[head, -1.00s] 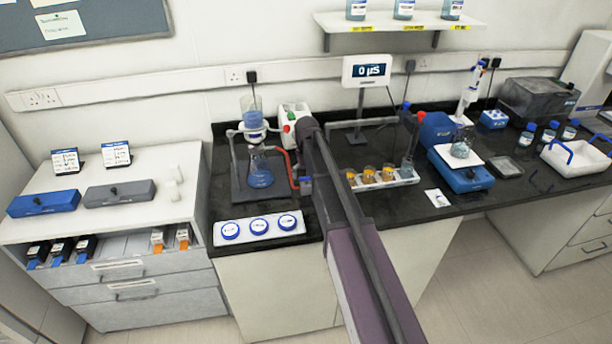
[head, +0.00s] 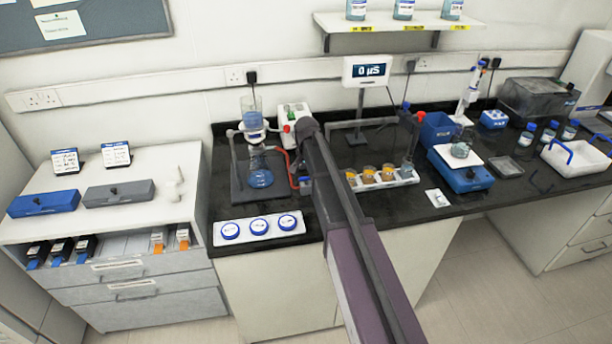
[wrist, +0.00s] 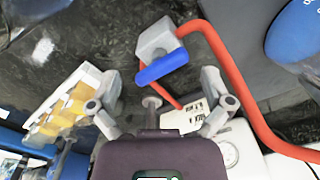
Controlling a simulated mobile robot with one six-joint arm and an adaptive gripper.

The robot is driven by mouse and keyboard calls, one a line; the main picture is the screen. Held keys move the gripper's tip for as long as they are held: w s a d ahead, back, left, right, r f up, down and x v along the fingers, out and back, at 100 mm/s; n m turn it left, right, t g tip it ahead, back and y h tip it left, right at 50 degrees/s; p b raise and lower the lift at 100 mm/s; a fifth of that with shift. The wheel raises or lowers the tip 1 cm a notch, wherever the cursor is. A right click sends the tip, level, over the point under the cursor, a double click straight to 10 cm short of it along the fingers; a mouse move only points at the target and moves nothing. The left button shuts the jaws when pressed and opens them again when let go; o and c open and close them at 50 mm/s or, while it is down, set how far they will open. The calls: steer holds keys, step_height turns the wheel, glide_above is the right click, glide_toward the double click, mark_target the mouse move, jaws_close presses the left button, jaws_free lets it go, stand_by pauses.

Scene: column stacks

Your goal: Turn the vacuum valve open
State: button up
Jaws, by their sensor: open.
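The vacuum valve, a grey block (wrist: 157,40) with a blue lever handle (wrist: 161,67), sits on the red hose line near the top middle of the wrist view. The blue handle lies slightly slanted, its right end higher. My gripper (wrist: 160,84) is open, with one finger on each side of the handle and nothing between them gripped. Whether a finger touches the handle I cannot tell. In the head view the valve shows small and blue (head: 305,186) beside my arm, which hides my fingers.
The red hose (wrist: 235,85) curves close past the right finger. A white pump box (wrist: 228,152) is near the gripper at lower right. A rack of amber-filled vials (head: 382,177) stands to the right, and a flask (head: 260,175) of blue liquid to the left.

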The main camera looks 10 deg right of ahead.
mark_target(307, 177)
steer(key=m, duration=0.5)
steer(key=shift+m, duration=0.3)
steer(key=m, duration=0.5)
steer(key=shift+m, duration=0.3)
step_height(307, 177, up, 14)
steer(key=p, duration=1.4)
steer(key=s+f+n+b, duration=0.4)
steer(key=s+n, duration=0.5)
steer(key=s, duration=0.4)
steer(key=s+f+n+b, duration=0.5)
steer(key=s+n, duration=0.4)
steer(key=s, duration=0.4)
